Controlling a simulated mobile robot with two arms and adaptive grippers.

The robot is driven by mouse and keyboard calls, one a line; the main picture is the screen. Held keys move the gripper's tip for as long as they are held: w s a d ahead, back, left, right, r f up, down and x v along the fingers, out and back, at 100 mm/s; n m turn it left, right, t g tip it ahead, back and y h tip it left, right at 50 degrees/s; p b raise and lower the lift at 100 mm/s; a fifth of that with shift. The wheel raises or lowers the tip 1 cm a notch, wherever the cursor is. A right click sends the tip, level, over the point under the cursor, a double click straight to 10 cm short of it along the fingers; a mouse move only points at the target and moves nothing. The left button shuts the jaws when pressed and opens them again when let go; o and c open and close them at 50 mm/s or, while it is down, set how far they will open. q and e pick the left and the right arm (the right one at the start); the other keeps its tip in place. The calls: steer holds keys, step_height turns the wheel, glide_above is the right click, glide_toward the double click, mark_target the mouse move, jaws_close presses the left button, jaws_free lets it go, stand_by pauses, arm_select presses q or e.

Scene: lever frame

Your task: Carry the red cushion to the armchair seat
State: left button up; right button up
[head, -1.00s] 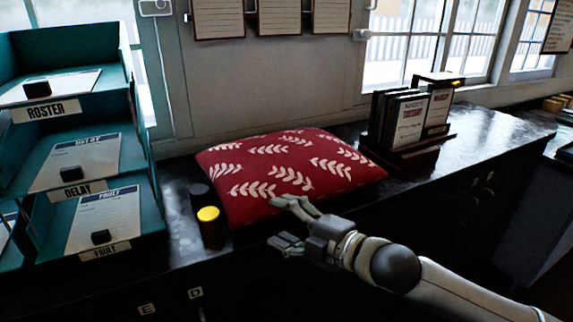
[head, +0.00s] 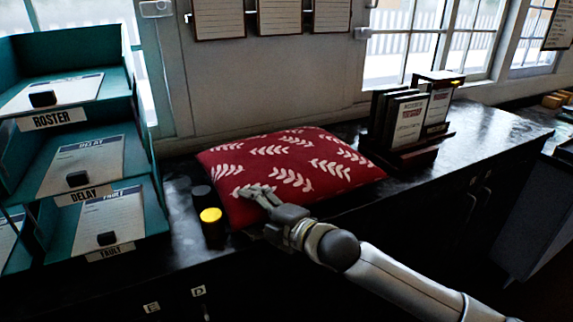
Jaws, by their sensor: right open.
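The red cushion (head: 285,165) with white leaf sprigs lies flat on the dark counter in the head view. My right gripper (head: 257,212) is at the cushion's near left edge. One finger lies over the cushion's top; the other is largely hidden below the near edge, so I cannot tell whether they touch it. The gripper is open. My left gripper is not in view. No armchair shows.
A yellow-topped cylinder (head: 211,224) stands just left of the gripper. Teal trays (head: 146,201) stand on the left. A dark rack of books (head: 407,158) stands right of the cushion. The counter (head: 500,128) is clear farther right.

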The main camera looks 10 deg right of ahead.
steer(key=c, duration=1)
steer(key=shift+r, duration=0.15)
